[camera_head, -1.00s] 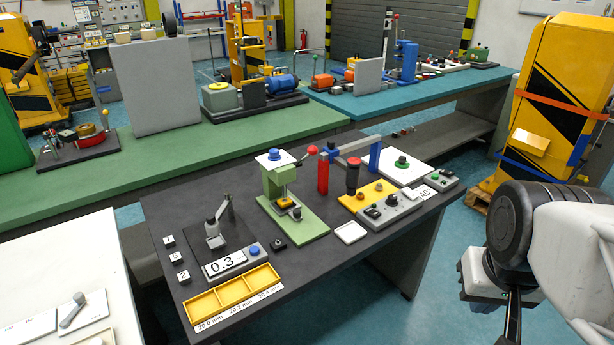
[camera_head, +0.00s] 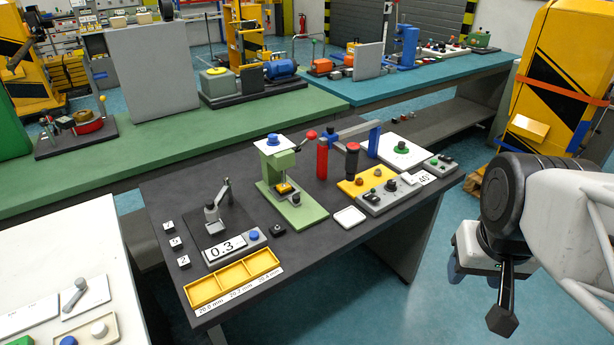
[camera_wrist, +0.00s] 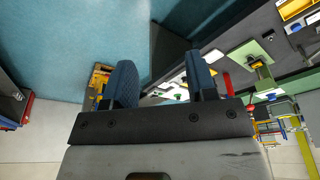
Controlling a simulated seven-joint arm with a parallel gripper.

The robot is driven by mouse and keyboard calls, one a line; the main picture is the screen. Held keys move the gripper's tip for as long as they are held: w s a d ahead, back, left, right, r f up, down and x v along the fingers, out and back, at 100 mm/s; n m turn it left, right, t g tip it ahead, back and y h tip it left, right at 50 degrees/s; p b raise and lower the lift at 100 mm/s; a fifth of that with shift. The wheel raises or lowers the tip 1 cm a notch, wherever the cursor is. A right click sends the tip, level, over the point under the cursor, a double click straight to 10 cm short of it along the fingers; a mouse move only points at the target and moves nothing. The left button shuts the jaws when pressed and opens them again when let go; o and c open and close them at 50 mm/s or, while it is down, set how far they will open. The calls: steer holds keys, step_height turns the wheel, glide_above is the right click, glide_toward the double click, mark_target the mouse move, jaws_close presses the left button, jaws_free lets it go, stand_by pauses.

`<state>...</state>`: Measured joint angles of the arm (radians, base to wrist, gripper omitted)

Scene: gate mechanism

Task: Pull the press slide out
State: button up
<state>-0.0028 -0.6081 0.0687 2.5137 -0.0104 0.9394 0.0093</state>
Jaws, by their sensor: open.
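The green press (camera_head: 275,167) stands on a light green base plate (camera_head: 305,214) in the middle of the dark table. It has a blue-topped white cap (camera_head: 273,140) and a red-knobbed lever (camera_head: 311,135). A small yellow piece (camera_head: 283,188) sits low in the press, with a dark knob (camera_head: 296,199) in front of it; the slide's exact shape is too small to tell. The press base also shows tilted at the upper right of the wrist view (camera_wrist: 249,50). My gripper (camera_wrist: 162,82) is open and empty, its blue fingers apart, off the table's right side, well away from the press.
A yellow three-bin tray (camera_head: 233,279) and a 0.3 display (camera_head: 226,248) lie left of the press. A white dish (camera_head: 349,217), a red post (camera_head: 322,158) and a control box (camera_head: 387,197) stand right of it. Open floor lies between my arm and the table.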

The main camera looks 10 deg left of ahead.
steer(key=w+a+r+n, duration=0.1)
steer(key=w+a, duration=0.2)
steer(key=w, duration=0.4)
steer(key=w+a+n, duration=0.1)
steer(key=w+a, duration=0.2)
steer(key=w, duration=0.5)
steer(key=n+g, duration=0.3)
steer(key=n, duration=0.4)
glide_above(296, 196)
steer(key=f, duration=1.4)
steer(key=d+f, duration=0.1)
steer(key=f, duration=0.6)
steer(key=shift+s+f, duration=0.35)
steer(key=shift+s, duration=0.05)
steer(key=shift+w+a+f, duration=0.3)
steer(key=shift+a+f, duration=0.15)
steer(key=shift+a, duration=0.05)
steer(key=shift+f, duration=0.1)
steer(key=shift+f, duration=3.8)
